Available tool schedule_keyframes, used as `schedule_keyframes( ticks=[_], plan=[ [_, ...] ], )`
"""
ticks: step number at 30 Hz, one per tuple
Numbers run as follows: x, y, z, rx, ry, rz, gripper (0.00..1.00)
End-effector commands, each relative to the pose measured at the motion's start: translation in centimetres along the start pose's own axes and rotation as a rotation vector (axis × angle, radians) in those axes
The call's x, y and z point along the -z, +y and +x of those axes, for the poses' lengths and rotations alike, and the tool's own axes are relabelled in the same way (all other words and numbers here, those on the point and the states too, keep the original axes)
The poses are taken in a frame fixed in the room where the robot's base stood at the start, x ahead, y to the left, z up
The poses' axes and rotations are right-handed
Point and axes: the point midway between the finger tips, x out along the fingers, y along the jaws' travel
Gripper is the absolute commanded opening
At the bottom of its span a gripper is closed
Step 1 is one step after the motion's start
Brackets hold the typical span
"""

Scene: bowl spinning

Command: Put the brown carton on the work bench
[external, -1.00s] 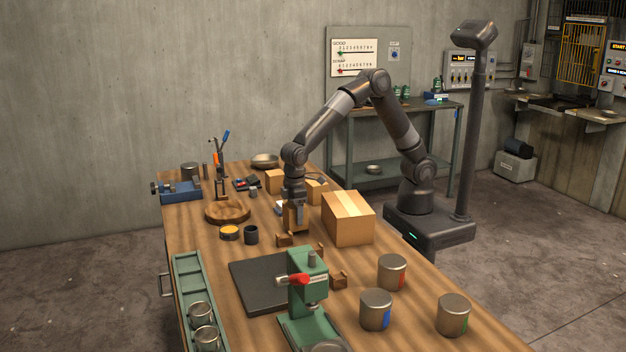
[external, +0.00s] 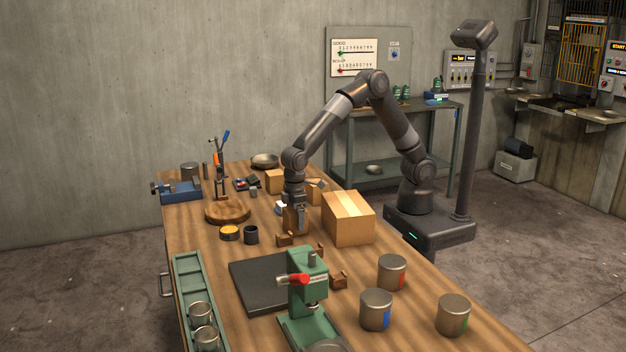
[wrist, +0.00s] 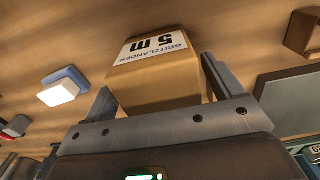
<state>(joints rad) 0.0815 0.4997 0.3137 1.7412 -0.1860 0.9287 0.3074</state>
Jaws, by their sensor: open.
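A small brown carton (external: 290,224) stands on the wooden work bench (external: 195,265), just left of a larger carton. My gripper (external: 298,218) points down at the small carton. In the wrist view, the carton (wrist: 160,75) sits between the two fingers of my gripper (wrist: 162,82), with a white label reading "GRITZLANDER 5 m". The fingers are open, one on each side of it. Whether either finger touches it is hard to tell.
A large carton (external: 347,219) stands close on the right, and smaller cartons (external: 275,181) lie behind. A blue-and-white block (wrist: 64,87) lies beside my gripper. A green press (external: 305,285), a dark mat (external: 258,286) and several metal cans (external: 391,272) occupy the front.

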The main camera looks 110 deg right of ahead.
Motion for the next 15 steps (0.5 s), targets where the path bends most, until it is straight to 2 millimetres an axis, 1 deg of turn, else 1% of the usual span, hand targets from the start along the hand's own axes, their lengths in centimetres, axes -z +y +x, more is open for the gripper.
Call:
schedule_keyframes(
  ticks=[2,5,12,15],
  plan=[
    [0.1,0.0,-0.6,0.000,0.003,0.001,0.85],
    [0.1,0.0,-2.0,0.000,0.005,0.001,0.85],
    [0.1,0.0,-7.2,0.001,0.006,0.000,0.85],
    [0.1,0.0,-9.1,0.000,0.004,0.001,0.85]
  ],
)
